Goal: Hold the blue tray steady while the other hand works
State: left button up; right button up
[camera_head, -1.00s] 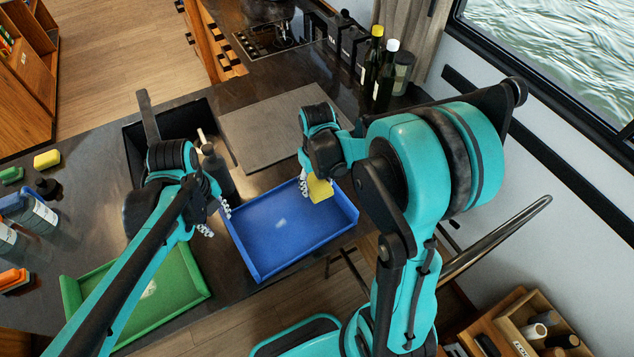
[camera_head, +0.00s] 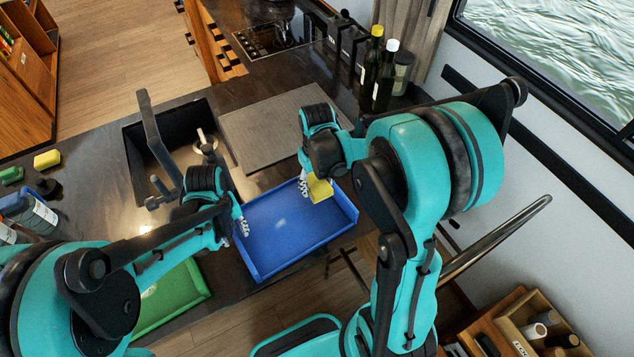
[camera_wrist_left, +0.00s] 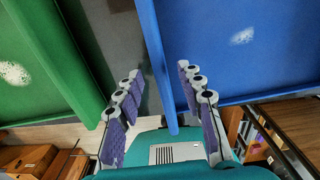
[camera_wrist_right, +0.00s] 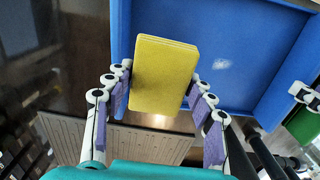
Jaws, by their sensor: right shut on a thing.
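The blue tray (camera_head: 290,235) lies on the dark counter with a pale mark on its floor. My left gripper (camera_head: 240,229) is at the tray's left wall. In the left wrist view, the open fingers of my left gripper (camera_wrist_left: 158,85) stand on either side of the blue tray's wall (camera_wrist_left: 153,50), with gaps showing. My right gripper (camera_head: 309,188) is shut on a yellow sponge (camera_head: 320,188) above the tray's far edge. The right wrist view shows the sponge (camera_wrist_right: 163,75) between the fingers and the blue tray (camera_wrist_right: 225,65) behind it.
A green tray (camera_head: 180,297) lies left of the blue one, partly hidden by my left arm. Behind are a sink (camera_head: 140,150) with a tap and a grey board (camera_head: 275,135). Bottles (camera_head: 384,75) stand at the back right. Another yellow sponge (camera_head: 47,159) lies far left.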

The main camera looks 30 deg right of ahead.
pick_arm(q)
jog(key=shift+f, duration=1.4)
grip_shut()
